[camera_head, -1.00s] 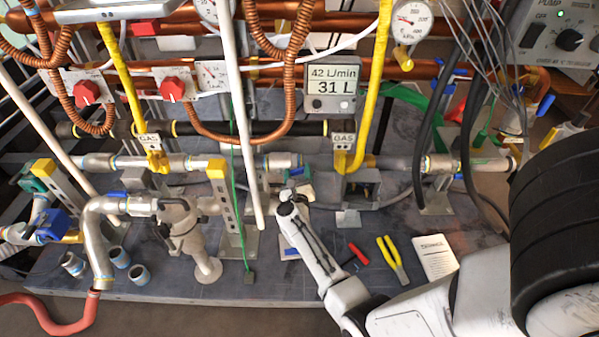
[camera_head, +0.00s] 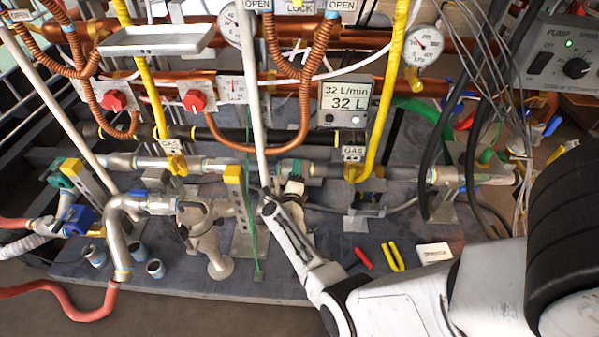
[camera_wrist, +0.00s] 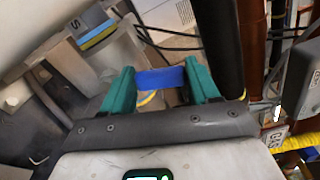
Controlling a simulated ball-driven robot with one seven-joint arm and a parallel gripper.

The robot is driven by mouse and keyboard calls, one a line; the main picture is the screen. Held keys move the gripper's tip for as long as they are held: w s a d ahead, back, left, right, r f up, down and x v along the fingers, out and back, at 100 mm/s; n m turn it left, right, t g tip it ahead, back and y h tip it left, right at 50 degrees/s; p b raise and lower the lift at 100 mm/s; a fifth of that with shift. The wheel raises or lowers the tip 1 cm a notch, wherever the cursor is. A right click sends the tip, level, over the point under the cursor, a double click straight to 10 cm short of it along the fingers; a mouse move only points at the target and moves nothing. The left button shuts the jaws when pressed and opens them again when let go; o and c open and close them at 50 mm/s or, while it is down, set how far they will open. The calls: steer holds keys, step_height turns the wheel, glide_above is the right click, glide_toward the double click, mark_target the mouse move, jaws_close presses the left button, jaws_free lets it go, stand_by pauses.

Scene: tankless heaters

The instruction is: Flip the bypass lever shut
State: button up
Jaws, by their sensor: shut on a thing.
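A blue lever handle (camera_wrist: 160,78) lies across the gap between the two teal fingers of my gripper (camera_wrist: 160,70) in the wrist view. The fingers are shut on it from both sides. In the head view, my gripper (camera_head: 294,170) is at the middle of the lower silver pipe run, above the grey base plate. The held lever is mostly hidden there by the gripper and wrist. The lever's pivot and exact angle to the pipe cannot be made out.
A white upright pipe (camera_head: 254,110) passes just left of my gripper. The yellow gas pipe (camera_head: 385,90) stands to the right. A flow display (camera_head: 346,103) reads 32 L/min above. Yellow pliers (camera_head: 393,257) and a red tool (camera_head: 363,258) lie on the base plate (camera_head: 330,275).

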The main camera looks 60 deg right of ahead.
steer(key=shift+w+a+n, duration=0.2)
steer(key=shift+w+n, duration=0.25)
steer(key=shift+n, duration=0.35)
steer(key=shift+w+a+n, duration=0.2)
steer(key=shift+w+n, duration=0.2)
steer(key=shift+n, duration=0.4)
steer(key=o, duration=1.5)
steer(key=shift+p+v, duration=2.8)
steer(key=shift+v, duration=2.6)
steer(key=shift+w, duration=0.1)
